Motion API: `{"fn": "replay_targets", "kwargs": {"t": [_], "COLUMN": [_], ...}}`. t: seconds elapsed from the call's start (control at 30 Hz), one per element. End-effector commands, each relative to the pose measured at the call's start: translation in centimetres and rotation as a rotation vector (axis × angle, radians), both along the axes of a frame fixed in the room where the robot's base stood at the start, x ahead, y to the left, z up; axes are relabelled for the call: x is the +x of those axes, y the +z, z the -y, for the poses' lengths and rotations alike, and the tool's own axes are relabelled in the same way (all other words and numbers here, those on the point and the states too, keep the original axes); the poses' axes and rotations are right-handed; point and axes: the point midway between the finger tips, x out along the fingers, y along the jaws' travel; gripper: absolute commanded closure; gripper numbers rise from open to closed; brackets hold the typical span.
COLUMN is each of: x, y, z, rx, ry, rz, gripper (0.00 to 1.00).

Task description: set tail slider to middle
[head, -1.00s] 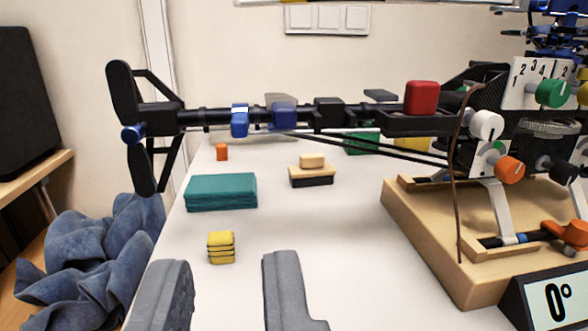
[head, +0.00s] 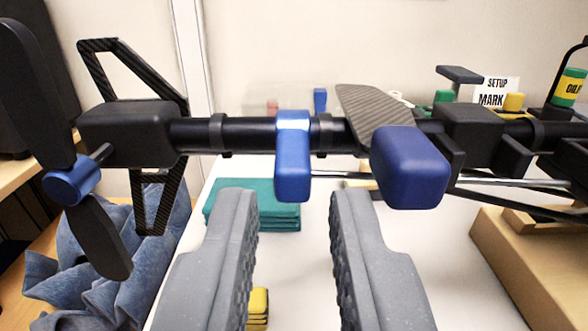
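The black tail boom (head: 200,133) of the helicopter runs across the view. A small blue collar (head: 293,158) sits around it, left of a larger blue block (head: 412,168) on the near side of the boom. The collar looks like the tail slider, but no label shows this. My gripper (head: 290,200) is open and empty, its two grey fingers pointing at the boom. The collar's lower part lies in the picture between the fingertips, nearer the left one. The larger block is right of the right finger. I cannot tell whether the fingers reach as far as the boom.
The black tail rotor (head: 103,222) and carbon fins (head: 140,62) stand at the left. A teal stack (head: 280,217) and yellow blocks (head: 258,305) lie on the white table below. A thin silver rod (head: 510,182) runs under the boom. A wooden base (head: 510,255) is at lower right.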

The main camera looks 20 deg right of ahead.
Motion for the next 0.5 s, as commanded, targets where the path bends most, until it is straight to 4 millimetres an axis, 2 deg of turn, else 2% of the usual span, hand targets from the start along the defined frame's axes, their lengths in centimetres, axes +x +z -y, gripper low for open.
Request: {"fn": "replay_targets", "kwargs": {"t": [0.4, 0.43, 0.5], "x": [0.70, 0.70, 0.70], "y": [0.00, 0.00, 0.00], "z": [0.28, 0.28, 0.28], "rx": [0.000, 0.000, 0.000], "ry": [0.000, 0.000, 0.000], "rz": [-0.001, -0.001, 0.000], "gripper": [0.80, 0.83, 1.00]}}
